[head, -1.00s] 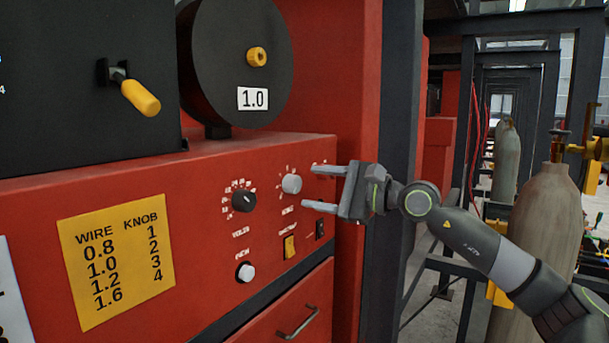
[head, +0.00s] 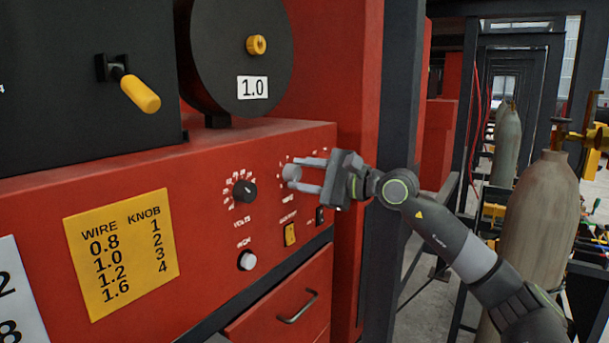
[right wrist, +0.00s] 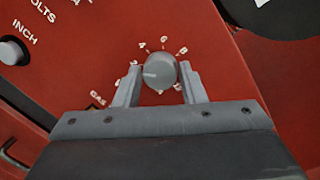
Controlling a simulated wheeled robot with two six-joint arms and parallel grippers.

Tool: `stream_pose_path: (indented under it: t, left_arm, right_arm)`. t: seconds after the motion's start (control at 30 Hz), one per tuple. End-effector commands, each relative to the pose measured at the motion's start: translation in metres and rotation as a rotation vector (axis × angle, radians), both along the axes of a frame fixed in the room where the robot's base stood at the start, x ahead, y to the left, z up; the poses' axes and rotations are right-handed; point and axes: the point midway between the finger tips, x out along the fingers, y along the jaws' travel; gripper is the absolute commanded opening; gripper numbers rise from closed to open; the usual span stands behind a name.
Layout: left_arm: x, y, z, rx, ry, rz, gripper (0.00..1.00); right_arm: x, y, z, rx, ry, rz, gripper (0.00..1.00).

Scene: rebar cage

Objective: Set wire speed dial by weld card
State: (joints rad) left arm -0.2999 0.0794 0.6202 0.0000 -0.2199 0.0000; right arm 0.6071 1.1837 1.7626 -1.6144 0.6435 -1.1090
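The grey wire speed dial (head: 291,173) is on the red panel, right of the black volts knob (head: 244,191). My right gripper (head: 305,176) is open, with its fingers on either side of the dial. In the right wrist view the dial (right wrist: 159,72) sits between the fingertips (right wrist: 158,85), with a small gap visible at the right finger. Its pale pointer line shows on its left side. The yellow weld card (head: 121,254) pairs wire 0.8, 1.0, 1.2, 1.6 with knob 1, 2, 3, 4. The spool (head: 240,50) carries a 1.0 label (head: 253,88). My left gripper is out of view.
A yellow switch (head: 290,234), a black switch (head: 320,215) and a white inch button (head: 247,261) sit below the dials. A drawer handle (head: 298,307) sticks out lower down. A dark post (head: 397,120) and gas cylinders (head: 540,210) stand to the right.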

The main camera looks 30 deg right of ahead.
Motion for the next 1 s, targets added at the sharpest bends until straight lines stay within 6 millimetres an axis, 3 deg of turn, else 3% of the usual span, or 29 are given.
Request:
stream_pose_path:
  t: [0.03,0.2,0.57,1.0]
  left_arm:
    - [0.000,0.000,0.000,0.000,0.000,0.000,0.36]
    - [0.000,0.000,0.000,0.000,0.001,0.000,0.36]
    - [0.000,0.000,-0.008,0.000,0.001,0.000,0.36]
    - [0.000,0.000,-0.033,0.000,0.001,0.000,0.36]
  right_arm:
    - [0.000,0.000,0.000,0.000,0.000,0.000,0.30]
    - [0.000,0.000,0.000,0.000,0.000,0.000,0.12]
    - [0.000,0.000,-0.002,0.066,0.028,0.001,0.12]
    - [0.000,-0.001,-0.003,0.398,0.164,0.001,0.12]
